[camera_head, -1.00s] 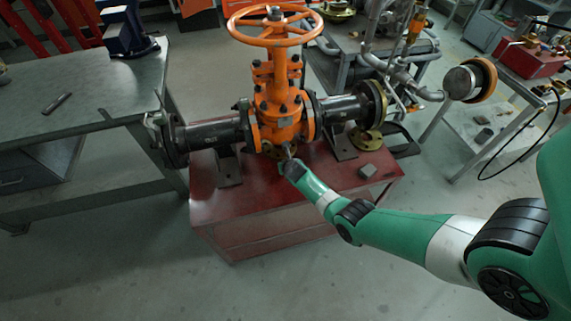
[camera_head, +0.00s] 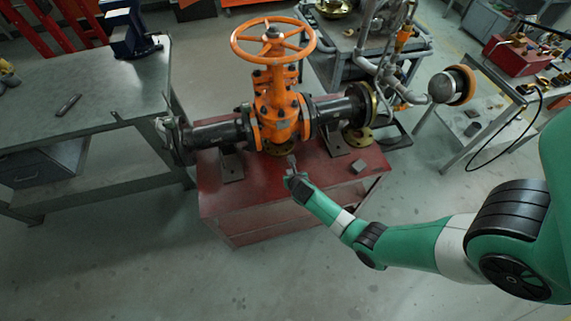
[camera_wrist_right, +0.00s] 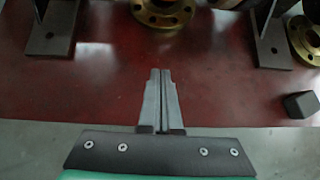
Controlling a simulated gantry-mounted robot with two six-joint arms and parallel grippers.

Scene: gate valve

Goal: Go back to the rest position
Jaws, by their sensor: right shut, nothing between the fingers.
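My right gripper (camera_head: 291,160) is shut and empty. It points at the front of the orange gate valve (camera_head: 277,110), over the red stand (camera_head: 270,185), apart from the valve body. In the right wrist view its two grey fingers (camera_wrist_right: 160,72) lie together above the red top, with nothing between them. The valve has an orange handwheel (camera_head: 273,40) on top and black flanged pipes on both sides. My left gripper is not in view.
A grey workbench (camera_head: 110,95) with a blue vise (camera_head: 130,35) stands at the left. A small dark block (camera_head: 358,166) lies on the stand's right part. A metal cart with pipework stands behind. The floor in front is clear.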

